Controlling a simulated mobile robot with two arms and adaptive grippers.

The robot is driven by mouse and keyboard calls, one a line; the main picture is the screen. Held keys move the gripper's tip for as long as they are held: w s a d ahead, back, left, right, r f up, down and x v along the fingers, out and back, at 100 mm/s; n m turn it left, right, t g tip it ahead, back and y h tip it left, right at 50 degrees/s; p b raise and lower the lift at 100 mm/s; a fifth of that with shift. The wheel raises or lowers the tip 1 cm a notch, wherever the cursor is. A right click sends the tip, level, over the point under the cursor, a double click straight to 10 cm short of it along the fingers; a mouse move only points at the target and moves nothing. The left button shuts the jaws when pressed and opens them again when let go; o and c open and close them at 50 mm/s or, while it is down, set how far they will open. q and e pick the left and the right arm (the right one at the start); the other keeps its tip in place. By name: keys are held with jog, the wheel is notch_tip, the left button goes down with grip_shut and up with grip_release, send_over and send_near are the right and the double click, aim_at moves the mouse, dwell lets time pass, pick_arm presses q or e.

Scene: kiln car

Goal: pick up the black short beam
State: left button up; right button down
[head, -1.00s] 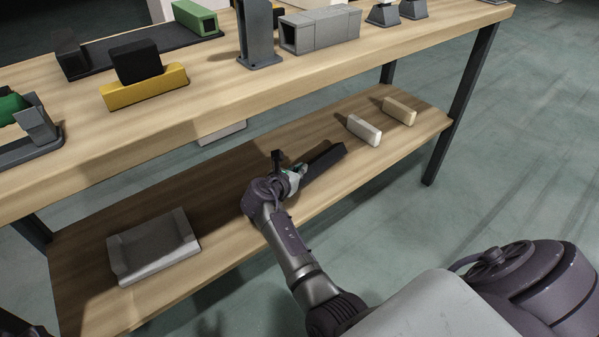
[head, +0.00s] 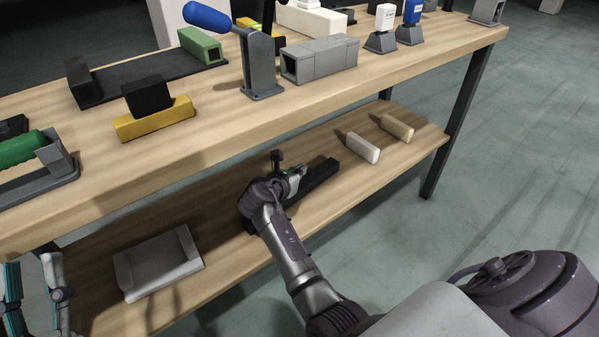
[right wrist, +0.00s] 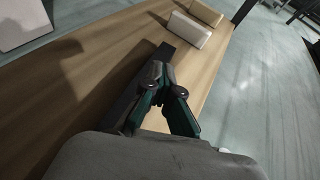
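The black short beam (head: 319,177) lies on the lower shelf, running diagonally from under my right gripper toward the white block. It also shows in the right wrist view (right wrist: 164,54), partly hidden behind a finger. My right gripper (head: 288,168) is over the beam's middle. I cannot tell whether a finger touches the beam. My left gripper (head: 31,268) is at the lower left edge, fingers apart, empty, away from the beam.
A white block (head: 362,148) and a tan block (head: 397,127) lie beyond the beam on the lower shelf (head: 185,212). A pale grey tray-like piece (head: 158,264) lies at its near left. The upper tabletop (head: 225,125) overhangs the shelf and holds several fixtures.

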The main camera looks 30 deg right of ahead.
jog(key=shift+c, duration=1.9)
grip_release()
jog(key=shift+r, duration=0.1)
